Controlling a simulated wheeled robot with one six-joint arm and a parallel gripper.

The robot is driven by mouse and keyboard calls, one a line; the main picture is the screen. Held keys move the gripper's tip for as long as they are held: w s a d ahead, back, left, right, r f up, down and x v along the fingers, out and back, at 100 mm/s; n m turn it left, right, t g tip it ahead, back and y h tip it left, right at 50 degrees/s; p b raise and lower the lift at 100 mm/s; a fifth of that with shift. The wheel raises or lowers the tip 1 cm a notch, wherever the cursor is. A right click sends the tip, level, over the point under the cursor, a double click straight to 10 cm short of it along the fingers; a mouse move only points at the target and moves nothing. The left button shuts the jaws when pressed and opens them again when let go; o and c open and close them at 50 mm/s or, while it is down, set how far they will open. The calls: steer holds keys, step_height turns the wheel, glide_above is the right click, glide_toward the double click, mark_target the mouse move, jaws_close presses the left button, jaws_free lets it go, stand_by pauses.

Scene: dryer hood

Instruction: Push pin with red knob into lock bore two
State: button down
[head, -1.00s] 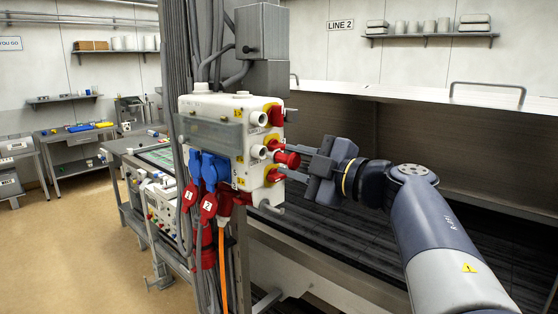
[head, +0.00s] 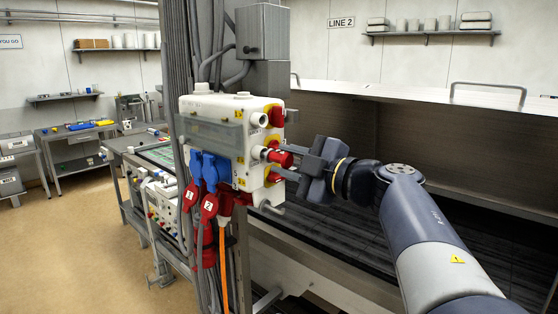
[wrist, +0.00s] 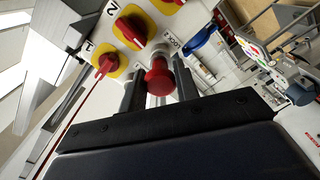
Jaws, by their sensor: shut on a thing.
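The pin's red knob (head: 281,158) is held at the right side of a white switch box (head: 214,112), in line with the middle grey lock collar (head: 257,152). My gripper (head: 284,162) is shut on the knob, its fingers reaching in from the right. In the wrist view the red knob (wrist: 159,80) sits between the two fingers, close to the box face by a partly hidden "LOCK" label (wrist: 172,44). The knob hides the pin's shaft and the bore, so I cannot tell how deep the pin is. An upper lock collar (head: 259,120) shows above it.
Red rotary switches on yellow plates (wrist: 130,32) are close beside my fingers. Blue plugs (head: 210,168) and red tagged plugs (head: 209,206) hang at the box's front. A grey conduit post (head: 178,60) stands behind.

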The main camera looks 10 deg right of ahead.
steer(key=shift+w+a+p, duration=0.3)
steer(key=shift+w+a, duration=0.05)
steer(key=shift+w, duration=0.2)
steer(key=c, duration=1)
jaws_free()
steer(key=b+v, duration=0.3)
steer(key=v, duration=0.7)
steer(key=shift+s+d, duration=0.2)
steer(key=shift+s, duration=0.1)
steer(key=shift+a, duration=0.1)
steer(key=p+x, duration=0.3)
steer(key=x, duration=0.7)
steer(key=shift+w+a, duration=0.1)
steer(key=shift+w, duration=0.2)
steer(key=shift+s, duration=0.25)
